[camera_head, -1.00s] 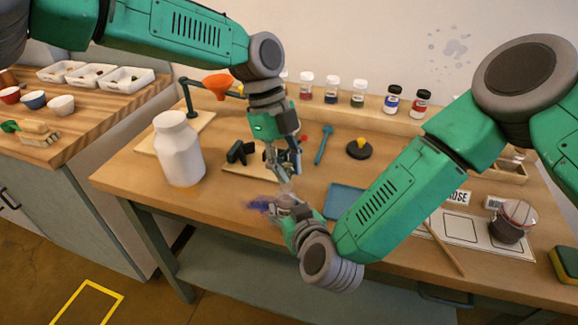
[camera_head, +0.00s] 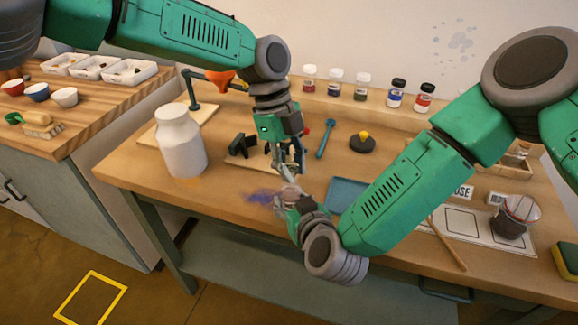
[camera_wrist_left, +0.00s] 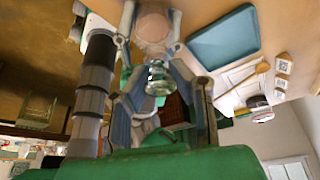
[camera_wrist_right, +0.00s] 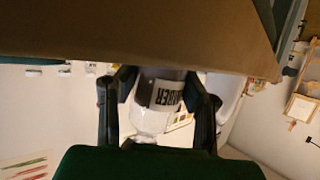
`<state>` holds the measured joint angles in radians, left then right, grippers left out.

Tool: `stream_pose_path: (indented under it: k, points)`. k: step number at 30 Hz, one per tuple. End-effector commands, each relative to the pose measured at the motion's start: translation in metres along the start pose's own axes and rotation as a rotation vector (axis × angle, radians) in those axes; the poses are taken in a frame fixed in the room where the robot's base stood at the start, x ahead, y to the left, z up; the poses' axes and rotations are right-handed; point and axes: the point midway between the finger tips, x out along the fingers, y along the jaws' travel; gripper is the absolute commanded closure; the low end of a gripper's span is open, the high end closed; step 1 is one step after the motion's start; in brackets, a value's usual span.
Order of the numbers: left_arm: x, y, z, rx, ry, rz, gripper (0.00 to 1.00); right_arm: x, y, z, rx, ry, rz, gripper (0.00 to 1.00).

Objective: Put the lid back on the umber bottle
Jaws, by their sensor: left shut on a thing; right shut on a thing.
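My right gripper (camera_wrist_right: 162,100) is shut on the umber bottle (camera_wrist_right: 145,118), a clear bottle with a white label partly reading UMBER. The label reads upside down in the right wrist view. My left gripper (camera_head: 287,170) is directly above the right gripper (camera_head: 287,194) in the head view, their tips very close together. In the left wrist view the left gripper is shut on a small clear, glass-like piece (camera_wrist_left: 158,77), seemingly the lid. A pale round shape (camera_wrist_left: 153,28) lies beyond it. Whether lid and bottle touch is hidden by the fingers.
A white jug (camera_head: 180,145) stands at the left of the table. A blue tray (camera_head: 347,193) lies right of the grippers. Several pigment bottles stand on the back shelf (camera_head: 375,113). A purple smear (camera_head: 262,196) marks the front of the table. A jar (camera_head: 512,216) stands far right.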

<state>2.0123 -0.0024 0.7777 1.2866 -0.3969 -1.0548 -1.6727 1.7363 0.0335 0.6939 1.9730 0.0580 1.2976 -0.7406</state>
Motion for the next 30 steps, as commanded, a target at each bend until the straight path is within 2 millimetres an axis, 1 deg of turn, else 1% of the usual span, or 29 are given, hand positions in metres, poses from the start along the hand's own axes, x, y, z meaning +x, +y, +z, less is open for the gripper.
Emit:
stream_pose_path:
  k: [4, 16, 18, 23, 30]
  points:
    - [0.003, 0.000, 0.000, 0.001, 0.000, 0.001, 0.96, 0.000, 0.001, 0.000, 0.000, 0.001, 0.001, 1.00]
    - [0.012, 0.004, 0.010, -0.001, 0.004, 0.000, 0.96, 0.002, -0.005, -0.001, -0.003, 0.000, 0.000, 1.00]
    - [0.014, 0.004, 0.011, -0.002, 0.002, 0.001, 1.00, 0.002, -0.005, -0.002, -0.002, 0.000, -0.002, 1.00]
    - [0.018, 0.003, 0.011, -0.001, -0.001, 0.003, 0.99, 0.002, -0.005, -0.002, 0.000, 0.003, -0.007, 1.00]
    - [0.019, 0.002, 0.012, 0.000, -0.002, 0.000, 1.00, 0.002, -0.006, -0.003, -0.001, 0.004, -0.009, 1.00]
